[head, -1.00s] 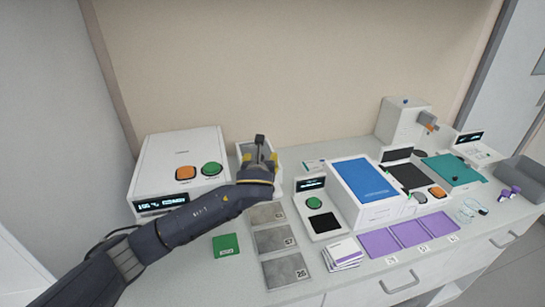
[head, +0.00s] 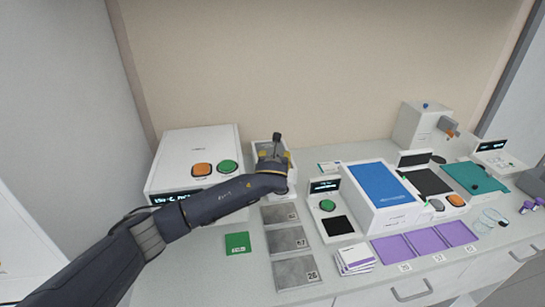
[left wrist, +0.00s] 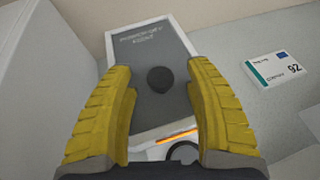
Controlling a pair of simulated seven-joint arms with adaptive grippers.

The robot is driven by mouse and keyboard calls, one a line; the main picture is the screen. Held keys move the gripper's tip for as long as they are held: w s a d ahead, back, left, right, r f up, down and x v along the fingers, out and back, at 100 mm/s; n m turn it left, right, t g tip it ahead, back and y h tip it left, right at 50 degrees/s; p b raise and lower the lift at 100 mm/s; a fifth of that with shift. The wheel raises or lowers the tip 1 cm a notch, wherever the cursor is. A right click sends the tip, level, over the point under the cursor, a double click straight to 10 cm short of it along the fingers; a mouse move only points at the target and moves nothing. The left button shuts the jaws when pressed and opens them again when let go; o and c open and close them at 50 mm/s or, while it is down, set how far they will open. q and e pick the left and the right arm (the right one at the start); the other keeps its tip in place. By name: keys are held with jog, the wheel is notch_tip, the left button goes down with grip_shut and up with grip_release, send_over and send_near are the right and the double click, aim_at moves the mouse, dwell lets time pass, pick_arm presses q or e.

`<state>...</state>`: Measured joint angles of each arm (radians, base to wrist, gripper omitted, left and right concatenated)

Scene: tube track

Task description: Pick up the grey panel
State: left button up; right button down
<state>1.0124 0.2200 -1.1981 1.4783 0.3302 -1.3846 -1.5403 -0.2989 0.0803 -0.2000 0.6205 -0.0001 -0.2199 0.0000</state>
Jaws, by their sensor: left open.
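My right gripper is in neither view.
A white device (head: 190,147) with orange and green buttons stands left of the gripper. Grey numbered pads (head: 288,238) and a green card (head: 238,243) lie in front. A blue-topped box (head: 382,185) is to the right. A white labelled card (left wrist: 279,69) lies beside the panel.

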pick_arm(q)
jog(key=shift+w, duration=0.2)
jog(key=shift+c, duration=0.3)
grip_shut()
dwell(0.5)
